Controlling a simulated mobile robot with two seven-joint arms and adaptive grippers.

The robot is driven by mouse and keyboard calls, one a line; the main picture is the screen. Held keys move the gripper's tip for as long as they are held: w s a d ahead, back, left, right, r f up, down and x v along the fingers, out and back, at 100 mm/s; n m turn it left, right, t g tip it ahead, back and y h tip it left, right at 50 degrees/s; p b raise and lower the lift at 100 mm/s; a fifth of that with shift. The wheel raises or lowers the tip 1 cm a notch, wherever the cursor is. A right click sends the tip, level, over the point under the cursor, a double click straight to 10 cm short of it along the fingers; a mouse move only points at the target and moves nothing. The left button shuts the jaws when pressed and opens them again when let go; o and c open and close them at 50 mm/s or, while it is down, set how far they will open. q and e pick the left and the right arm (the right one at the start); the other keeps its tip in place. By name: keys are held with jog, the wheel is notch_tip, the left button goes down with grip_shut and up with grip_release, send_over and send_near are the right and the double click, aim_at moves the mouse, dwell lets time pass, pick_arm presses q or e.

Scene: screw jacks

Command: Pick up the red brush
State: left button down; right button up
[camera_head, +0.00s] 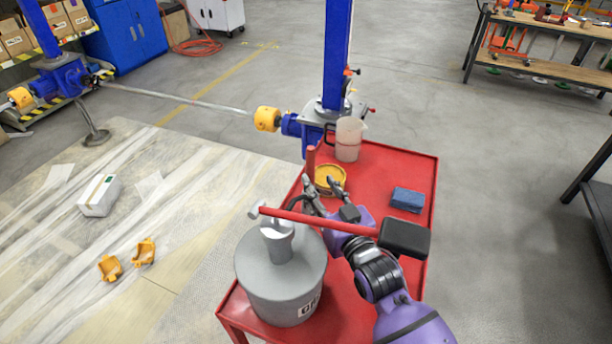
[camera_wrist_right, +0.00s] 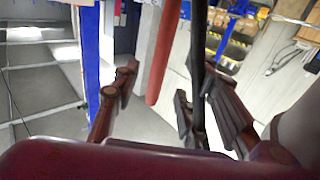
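The red brush appears to be the upright red rod (camera_head: 310,160) beside the yellow dish (camera_head: 330,179) on the red cart. Its lower end is hidden behind my right gripper, and no bristles show. My purple right arm reaches in from the lower right. Its gripper (camera_head: 326,182) is open, with its fingers close to the rod's lower part. In the right wrist view, which looks upside down, the red rod (camera_wrist_right: 165,55) lies across the gap between the spread fingers (camera_wrist_right: 165,100). No grip on it shows. My left gripper is not in view.
A clear jug (camera_head: 348,140) and blue block (camera_head: 407,200) are also on the cart. A blue jack column (camera_head: 338,55) stands behind.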

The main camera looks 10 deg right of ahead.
aim_at(312, 175)
jog(key=w, duration=0.3)
jog(key=w+a, duration=0.1)
jog(key=w, duration=0.2)
jog(key=shift+w+a, duration=0.1)
jog(key=shift+w, duration=0.1)
jog(key=shift+r, duration=0.1)
jog(key=shift+s, duration=0.1)
grip_shut()
